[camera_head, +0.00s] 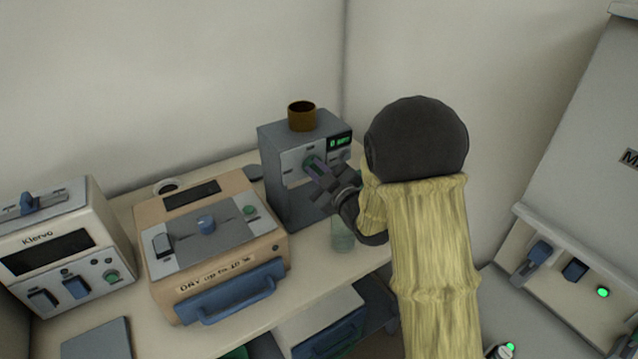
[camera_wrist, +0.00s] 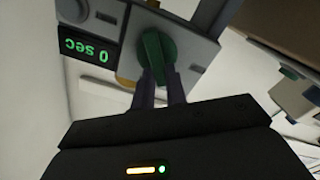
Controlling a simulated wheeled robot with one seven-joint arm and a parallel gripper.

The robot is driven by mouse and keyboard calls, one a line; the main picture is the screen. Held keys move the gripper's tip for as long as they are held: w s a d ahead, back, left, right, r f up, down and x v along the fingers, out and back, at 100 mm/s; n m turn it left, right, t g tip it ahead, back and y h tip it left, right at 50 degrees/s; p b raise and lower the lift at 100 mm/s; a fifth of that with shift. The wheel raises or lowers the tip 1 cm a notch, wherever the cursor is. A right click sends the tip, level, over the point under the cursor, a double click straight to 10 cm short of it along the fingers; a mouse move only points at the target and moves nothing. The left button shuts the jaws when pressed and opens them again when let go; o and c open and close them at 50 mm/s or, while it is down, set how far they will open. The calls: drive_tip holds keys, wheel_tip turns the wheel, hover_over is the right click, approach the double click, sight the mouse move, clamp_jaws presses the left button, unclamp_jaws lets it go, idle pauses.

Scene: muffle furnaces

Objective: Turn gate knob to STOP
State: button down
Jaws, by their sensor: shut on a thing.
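The gate knob is a green knob (camera_wrist: 157,57) on the front panel of a grey box-shaped device (camera_head: 290,205). My gripper (camera_wrist: 160,85) is shut on this knob, with a dark finger on either side of it in the wrist view. In the head view my gripper (camera_head: 318,170) reaches the device's front from the right, and its fingers cover part of the knob. The device's display (camera_wrist: 88,48) reads "0 sec", upside down in the wrist view. I cannot make out a STOP mark or which way the knob points relative to one.
A brown cup (camera_head: 302,116) stands on top of the device. A clear greenish container (camera_head: 343,236) stands below my gripper. A tan oven-like unit (camera_head: 215,240) with a blue handle and a white "Klervo" unit (camera_head: 62,248) stand to the left. A wall is close behind.

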drive_tip(key=n+b, duration=0.3)
drive_tip(key=b, duration=0.2)
drive_tip(key=f+n+b, duration=0.1)
drive_tip(key=n+b, duration=0.3)
drive_tip(key=b, duration=0.1)
drive_tip(key=n+b, duration=0.3)
drive_tip(key=b, duration=0.2)
drive_tip(key=shift+s+a+f+n, duration=0.25)
drive_tip(key=shift+a+f+n, duration=0.05)
drive_tip(key=shift+f+n, duration=0.1)
drive_tip(key=shift+r+b, duration=0.1)
drive_tip(key=shift+b, duration=0.25)
drive_tip(key=c, duration=1.4)
unclamp_jaws()
drive_tip(key=shift+c, duration=0.2)
drive_tip(key=shift+d, duration=0.1)
